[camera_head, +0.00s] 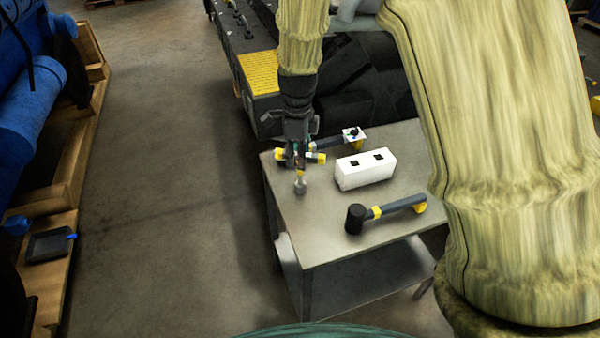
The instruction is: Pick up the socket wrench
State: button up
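My gripper (299,155) points down over the far left corner of the metal table (335,250). A tool I take to be the socket wrench (327,143) has a dark handle, with yellow parts near my gripper and a small silver end (300,184) below it. My gripper covers part of it. My fingers are too small and dark to show whether they are open or shut, or whether they touch the tool.
A white block (365,168) with two dark square holes stands mid-table. A black-headed mallet (385,211) with a yellow band lies nearer. A small white plate (354,134) is at the table's back. Blue machinery (30,110) on wooden pallets stands left; the floor between is clear.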

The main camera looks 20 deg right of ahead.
aim_at(300, 183)
jog(key=shift+s+f, duration=0.1)
jog(key=shift+f, duration=0.15)
jog(key=shift+w+d+f+p, duration=0.1)
jog(key=shift+d+f+p, duration=0.1)
jog(key=shift+f+p, duration=0.5)
jog(key=shift+w+d+f+p, duration=0.1)
jog(key=shift+d+f+p, duration=0.15)
jog(key=shift+f, duration=1.65)
grip_shut()
